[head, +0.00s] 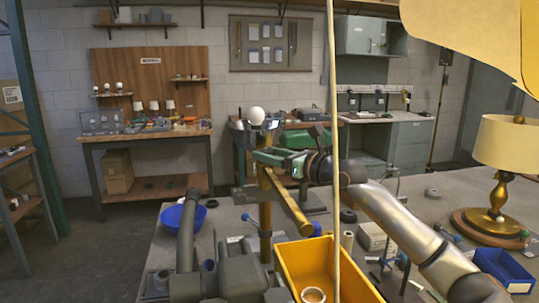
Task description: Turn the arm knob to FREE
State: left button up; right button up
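A brass-coloured upright post (265,215) stands near the middle of the table, and a slanting brass bar (288,203) runs from its upper part down to the right. A round white bulb (257,116) shows above the post. My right arm reaches in from the lower right, and my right gripper (277,158) is at the top of the post, among dark and green parts. Its fingers are hard to make out there, so I cannot tell whether they are open or shut. The arm knob and its FREE mark cannot be made out. My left gripper is not in view.
A yellow bin (322,262) holding a ring (313,295) is in front. A blue bowl (184,218) is at left. A brass lamp with a cream shade (510,143) and a blue tray (503,268) are at right. A thin pale pole (333,90) crosses the view.

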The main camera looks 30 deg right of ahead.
grip_shut()
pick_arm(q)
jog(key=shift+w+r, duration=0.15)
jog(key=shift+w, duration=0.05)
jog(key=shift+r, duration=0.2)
pick_arm(e)
jog(key=shift+w+d+f+n+g+y, duration=0.1)
jog(key=shift+f+n+g+y, duration=0.1)
jog(key=shift+n+g+y, duration=0.6)
jog(key=shift+d+n+y+b, duration=0.15)
jog(key=shift+n+y+b, duration=0.4)
jog(key=shift+y, duration=0.55)
jog(key=shift+w+n+g+y, duration=0.1)
jog(key=shift+n+g+y, duration=0.15)
jog(key=shift+g+y, duration=0.2)
jog(key=shift+r+n+g+y, duration=0.15)
jog(key=shift+n+g+y, duration=0.15)
jog(key=shift+y, duration=0.15)
pick_arm(q)
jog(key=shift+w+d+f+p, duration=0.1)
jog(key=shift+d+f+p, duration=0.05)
jog(key=shift+p, duration=0.25)
pick_arm(e)
jog(key=shift+n+g+y, duration=0.35)
jog(key=shift+n+y, duration=0.05)
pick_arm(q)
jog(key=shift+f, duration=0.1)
